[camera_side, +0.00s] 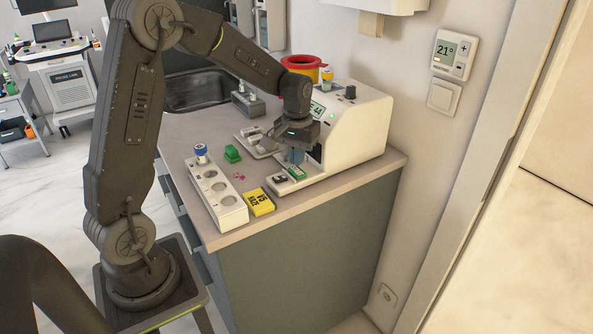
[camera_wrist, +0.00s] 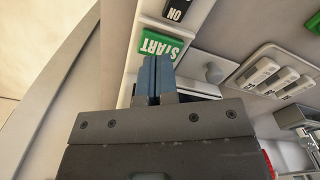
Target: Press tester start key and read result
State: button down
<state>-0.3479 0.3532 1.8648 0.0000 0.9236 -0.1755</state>
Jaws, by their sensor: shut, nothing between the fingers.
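The tester (camera_side: 355,120) is a white machine at the right end of the counter. Its small lit display (camera_side: 317,110) is partly behind my arm, and I cannot read it surely. The green START key (camera_side: 297,173) is on its low front ledge, beside a dark ON key (camera_side: 280,178). In the wrist view, the START key (camera_wrist: 160,44) lies just beyond my fingertips, and the ON key (camera_wrist: 178,9) is at the top edge. My gripper (camera_side: 295,157) is shut and empty, pointing down over the START key. I cannot tell whether the tips touch it.
A white block with round wells (camera_side: 216,188) holds a blue-capped tube. A red and yellow bin (camera_side: 300,66) stands behind. The wall is close on the right.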

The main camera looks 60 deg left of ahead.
aim_at(297, 171)
jog(key=shift+f, duration=1.35)
dwell(0.6)
jog(key=shift+r, duration=3.55)
jog(key=s+d+r+m+t, duration=0.2)
jog(key=s+d+r+m, duration=0.1)
jog(key=s+d, duration=0.4)
jog(key=s+d+r+m+t, duration=0.3)
jog(key=s+d+r, duration=0.2)
jog(key=s, duration=0.8)
jog(key=shift+d+t, duration=0.3)
jog(key=shift+d, duration=0.85)
jog(key=shift+w, duration=0.1)
